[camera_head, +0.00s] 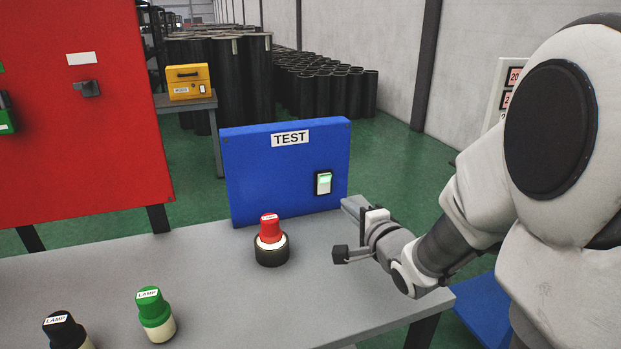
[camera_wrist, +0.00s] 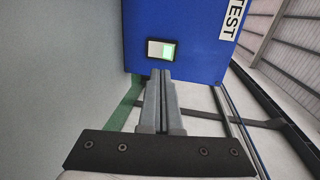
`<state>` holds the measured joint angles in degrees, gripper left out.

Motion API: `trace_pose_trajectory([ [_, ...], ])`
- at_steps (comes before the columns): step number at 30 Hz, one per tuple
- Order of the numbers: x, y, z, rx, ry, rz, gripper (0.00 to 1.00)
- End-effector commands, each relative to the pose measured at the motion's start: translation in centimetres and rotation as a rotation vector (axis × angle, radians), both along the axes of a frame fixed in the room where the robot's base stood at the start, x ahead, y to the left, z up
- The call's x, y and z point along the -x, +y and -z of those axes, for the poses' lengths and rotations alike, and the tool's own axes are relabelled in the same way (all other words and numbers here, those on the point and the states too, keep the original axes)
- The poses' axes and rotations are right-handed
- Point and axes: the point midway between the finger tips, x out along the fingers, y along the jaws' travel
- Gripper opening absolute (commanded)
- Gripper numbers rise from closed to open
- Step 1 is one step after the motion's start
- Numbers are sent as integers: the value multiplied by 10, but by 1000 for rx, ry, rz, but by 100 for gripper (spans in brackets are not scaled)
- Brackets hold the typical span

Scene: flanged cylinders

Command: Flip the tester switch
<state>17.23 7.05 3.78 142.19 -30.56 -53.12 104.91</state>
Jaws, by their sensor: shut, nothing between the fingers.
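The tester is a blue upright panel (camera_head: 262,172) with a white TEST label (camera_head: 290,138), standing at the back of the grey table. Its switch (camera_head: 323,182) is a white rocker, with its upper part lit green, near the panel's right side. In the wrist view the switch (camera_wrist: 161,50) lies just beyond the fingertips, its right part green. My gripper (camera_wrist: 160,73) is shut and empty, pointing at the panel. In the head view my gripper (camera_head: 352,205) is in front of the panel's lower right corner, below the switch. Whether the fingertips touch the panel cannot be told.
A red-capped lamp (camera_head: 271,240) stands in a dark round base in front of the panel. A green lamp (camera_head: 154,313) and a black lamp (camera_head: 66,331) stand at the table's front left. A red panel (camera_head: 80,120) rises at left. The table's middle (camera_head: 215,275) is clear.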

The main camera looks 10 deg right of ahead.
Motion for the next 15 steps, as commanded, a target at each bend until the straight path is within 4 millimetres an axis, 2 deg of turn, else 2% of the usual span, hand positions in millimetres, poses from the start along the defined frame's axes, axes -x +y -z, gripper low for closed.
trace_pose_trajectory([
  [1,-12,3,6,0,-3,-3,0],
  [9,-66,14,14,1,-2,-3,0],
  [15,-91,18,8,0,-3,0,0],
])
